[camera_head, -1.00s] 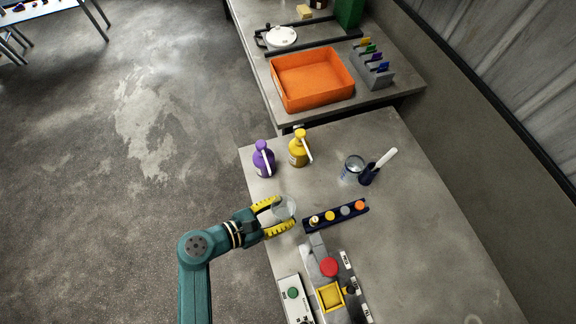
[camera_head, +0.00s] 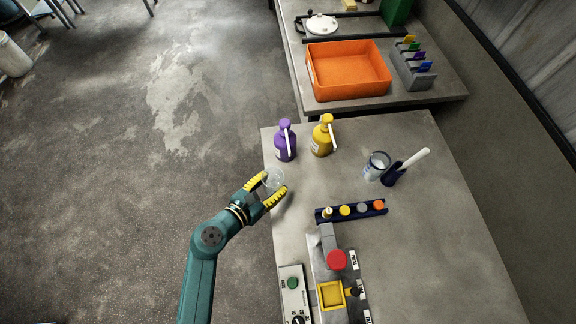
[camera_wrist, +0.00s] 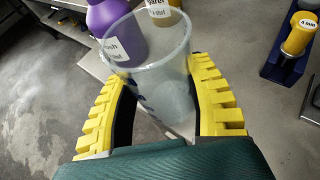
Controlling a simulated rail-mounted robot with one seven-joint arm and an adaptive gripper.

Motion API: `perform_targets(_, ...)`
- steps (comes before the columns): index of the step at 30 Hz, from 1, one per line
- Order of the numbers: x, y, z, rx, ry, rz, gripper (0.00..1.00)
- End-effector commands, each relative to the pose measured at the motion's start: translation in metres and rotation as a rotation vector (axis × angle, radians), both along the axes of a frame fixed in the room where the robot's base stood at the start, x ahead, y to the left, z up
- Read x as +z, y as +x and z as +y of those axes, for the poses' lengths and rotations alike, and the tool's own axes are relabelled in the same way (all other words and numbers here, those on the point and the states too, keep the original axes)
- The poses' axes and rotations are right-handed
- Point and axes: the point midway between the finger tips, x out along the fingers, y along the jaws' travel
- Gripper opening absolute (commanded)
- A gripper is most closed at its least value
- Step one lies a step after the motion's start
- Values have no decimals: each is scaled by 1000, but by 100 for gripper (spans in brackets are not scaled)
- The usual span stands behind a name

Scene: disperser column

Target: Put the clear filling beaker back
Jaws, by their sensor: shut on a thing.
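The clear beaker (camera_head: 274,180) is held between the yellow fingers of my gripper (camera_head: 268,188), near the left edge of the bench. In the wrist view the see-through beaker (camera_wrist: 150,75) stands between the two yellow fingers of my gripper (camera_wrist: 165,105), its open rim away from the palm. It looks empty, though its lower part is partly hidden by the fingers. Another clear vessel (camera_head: 376,166) stands on the bench to the right, beside a dark holder with a white-handled tool (camera_head: 405,167).
A purple bottle (camera_head: 286,141) and a yellow bottle (camera_head: 323,136) stand just beyond the beaker. A dark rack (camera_head: 352,211) with several coloured caps lies to the right. A press-like device (camera_head: 333,282) is nearer. The orange tray (camera_head: 348,71) sits on the far bench.

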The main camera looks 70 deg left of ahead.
Motion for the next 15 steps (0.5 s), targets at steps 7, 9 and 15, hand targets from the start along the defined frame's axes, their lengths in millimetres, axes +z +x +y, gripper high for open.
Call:
perform_targets(7, 0, 52, 36, -3, 2, -1, 16)
perform_targets(9, -1, 57, 40, 0, 1, -1, 16)
perform_targets(15, -33, 58, 41, 1, -3, 0, 16)
